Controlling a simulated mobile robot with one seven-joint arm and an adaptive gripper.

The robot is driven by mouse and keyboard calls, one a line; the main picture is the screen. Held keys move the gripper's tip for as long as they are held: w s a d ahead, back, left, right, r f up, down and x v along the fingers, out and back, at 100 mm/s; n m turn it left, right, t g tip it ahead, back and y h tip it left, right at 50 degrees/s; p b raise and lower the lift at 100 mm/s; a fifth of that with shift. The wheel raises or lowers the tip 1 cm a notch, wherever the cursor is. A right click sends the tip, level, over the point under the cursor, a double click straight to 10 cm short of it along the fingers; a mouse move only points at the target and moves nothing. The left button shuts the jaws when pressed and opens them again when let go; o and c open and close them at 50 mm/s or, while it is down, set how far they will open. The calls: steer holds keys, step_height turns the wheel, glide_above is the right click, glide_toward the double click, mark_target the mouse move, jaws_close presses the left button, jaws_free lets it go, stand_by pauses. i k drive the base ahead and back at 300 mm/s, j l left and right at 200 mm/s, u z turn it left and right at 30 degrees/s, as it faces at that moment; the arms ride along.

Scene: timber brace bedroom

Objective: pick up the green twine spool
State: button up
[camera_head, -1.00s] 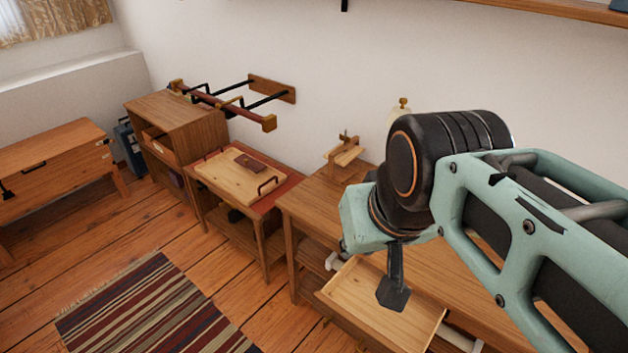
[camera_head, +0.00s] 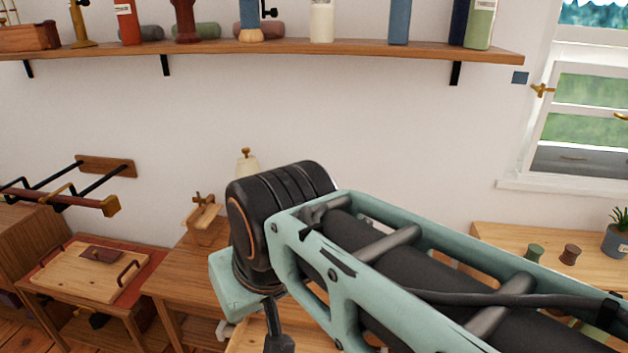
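A small green spool (camera_head: 534,251) stands on the light wooden tabletop at the right, beyond my arm. My gripper (camera_head: 278,341) hangs at the lower middle, cut off by the bottom edge. Only a dark part of it shows, so I cannot tell whether it is open or shut. It is well to the left of the green spool and apart from it.
A brown spool (camera_head: 570,254) stands just right of the green one, and a potted plant (camera_head: 616,238) is at the far right. A wall shelf (camera_head: 280,47) with books and bottles runs above. A tray (camera_head: 85,272) sits on a low table at left.

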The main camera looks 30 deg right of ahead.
mark_target(534, 253)
steer(key=z, duration=2.65)
steer(key=i, duration=0.85)
steer(key=l+u, duration=0.15)
steer(key=l, duration=0.3)
steer(key=i+j+z, duration=0.1)
steer(key=j, duration=0.3)
